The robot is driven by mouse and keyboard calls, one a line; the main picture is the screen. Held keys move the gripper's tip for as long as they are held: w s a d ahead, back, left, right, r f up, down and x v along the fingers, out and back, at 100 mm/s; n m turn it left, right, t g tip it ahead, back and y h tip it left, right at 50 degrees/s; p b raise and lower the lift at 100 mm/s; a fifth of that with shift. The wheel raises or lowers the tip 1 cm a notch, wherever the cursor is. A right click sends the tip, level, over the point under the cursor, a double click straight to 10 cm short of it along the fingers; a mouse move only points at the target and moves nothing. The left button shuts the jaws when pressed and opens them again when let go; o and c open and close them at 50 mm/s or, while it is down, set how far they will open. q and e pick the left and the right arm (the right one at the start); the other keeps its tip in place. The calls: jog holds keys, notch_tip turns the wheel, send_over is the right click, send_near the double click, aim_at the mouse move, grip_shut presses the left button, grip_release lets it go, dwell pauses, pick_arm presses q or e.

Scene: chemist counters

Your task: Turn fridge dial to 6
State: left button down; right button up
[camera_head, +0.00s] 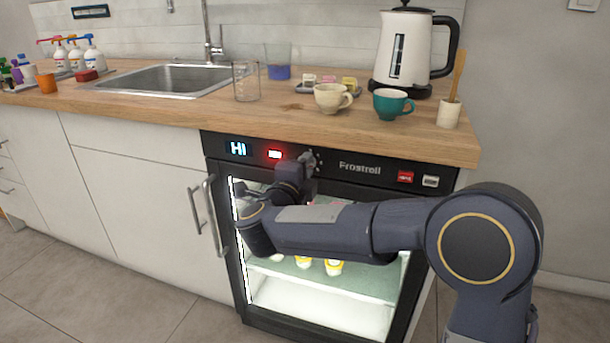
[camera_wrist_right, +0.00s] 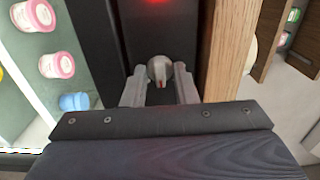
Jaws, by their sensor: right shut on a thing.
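The black fridge (camera_head: 218,143) stands under the counter, with "Frostrell" on its top panel and a display reading "HI" (camera_head: 238,148). A red light (camera_head: 275,154) glows on the panel. My right gripper (camera_head: 308,160) reaches up to the panel just right of the red light. In the right wrist view the grey dial (camera_wrist_right: 160,68) sits between the two fingers of my right gripper (camera_wrist_right: 160,84), which are shut on it. The dial has a small reddish mark; its number markings cannot be read. My left gripper is not in view.
Above the fridge, the wooden counter (camera_head: 200,112) holds a cream cup (camera_head: 331,98), a teal cup (camera_head: 391,104), a white kettle (camera_head: 405,50) and a glass beaker (camera_head: 246,82). The fridge's door handle (camera_head: 214,215) stands out on the left. Jars show behind the glass.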

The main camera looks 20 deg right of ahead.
dwell(0.5)
jog(key=o, duration=1)
jog(key=p+v, duration=0.1)
jog(key=v, duration=0.6)
jog(key=shift+s+a, duration=0.2)
jog(key=shift+s, duration=0.15)
